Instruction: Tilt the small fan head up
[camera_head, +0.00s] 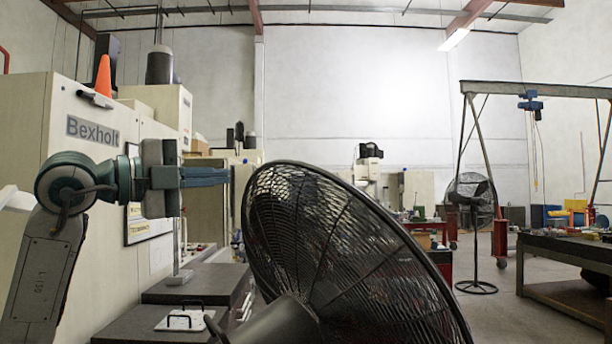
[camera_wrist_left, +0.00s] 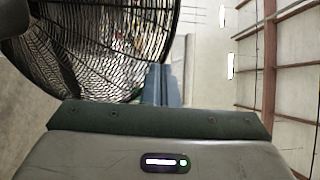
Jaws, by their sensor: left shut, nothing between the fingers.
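A black caged fan head (camera_head: 345,245) fills the lower middle of the head view, close to me. Its cage leans, with the rim running from upper left to lower right, and a dark rounded housing (camera_head: 278,322) shows at its lower left. My left gripper (camera_head: 228,176) is shut and empty, pointing right, with its tips just left of the cage's upper rim. In the left wrist view the shut fingers (camera_wrist_left: 161,85) show beside the edge of the cage (camera_wrist_left: 105,50). I cannot tell whether they touch it. My right gripper is not in view.
A cream Bexholt machine (camera_head: 60,120) stands at the left. Dark blocks, one with a handled plate (camera_head: 186,319), lie below my left arm. Another fan on a stand (camera_head: 472,195) is at the back right, near a workbench (camera_head: 565,252). Open floor lies between.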

